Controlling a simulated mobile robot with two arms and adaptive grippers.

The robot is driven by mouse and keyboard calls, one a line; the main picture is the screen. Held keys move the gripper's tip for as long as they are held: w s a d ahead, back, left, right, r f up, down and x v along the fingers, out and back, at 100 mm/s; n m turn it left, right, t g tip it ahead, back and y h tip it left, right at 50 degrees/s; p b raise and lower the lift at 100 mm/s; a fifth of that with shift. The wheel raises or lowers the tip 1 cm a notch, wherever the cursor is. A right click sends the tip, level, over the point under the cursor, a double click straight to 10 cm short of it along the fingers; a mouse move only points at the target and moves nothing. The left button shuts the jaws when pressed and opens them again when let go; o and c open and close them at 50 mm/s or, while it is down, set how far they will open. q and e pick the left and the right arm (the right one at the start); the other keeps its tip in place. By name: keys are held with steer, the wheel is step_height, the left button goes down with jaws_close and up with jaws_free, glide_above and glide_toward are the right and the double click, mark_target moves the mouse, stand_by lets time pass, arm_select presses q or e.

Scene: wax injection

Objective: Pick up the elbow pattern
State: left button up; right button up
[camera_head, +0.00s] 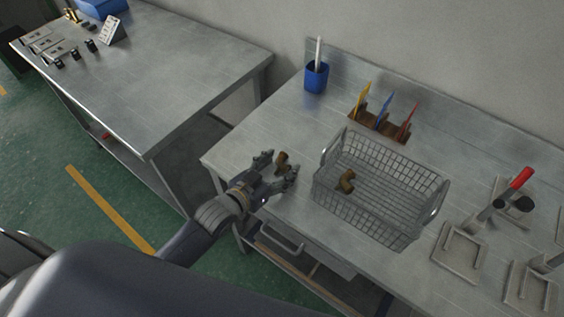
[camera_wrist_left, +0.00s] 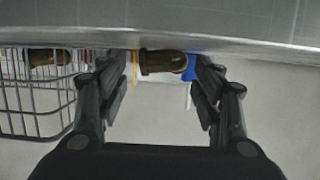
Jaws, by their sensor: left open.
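A brown elbow pattern (camera_head: 282,159) is on the table near its left front corner. Another brown elbow pattern (camera_head: 346,181) lies inside the wire basket (camera_head: 420,222). My left gripper (camera_head: 279,167) is open, with its fingers on either side of the first elbow pattern. In the left wrist view that elbow (camera_wrist_left: 163,61) shows between the open fingers, beyond their tips or level with them; I cannot tell if they touch it. The basket elbow (camera_wrist_left: 48,57) also shows there at the left. My right gripper is not in view.
The wire basket stands just right of my left gripper. Behind are a blue cup (camera_head: 316,78) and a wooden holder (camera_head: 378,127) with coloured tools. Metal fixtures (camera_head: 462,250) and a red-handled tool (camera_head: 513,188) are at right. A second table (camera_head: 170,75) is at left.

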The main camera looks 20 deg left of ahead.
arm_select(q)
steer(key=c, duration=1)
steer(key=shift+o, duration=0.2)
steer(key=shift+r, duration=0.1)
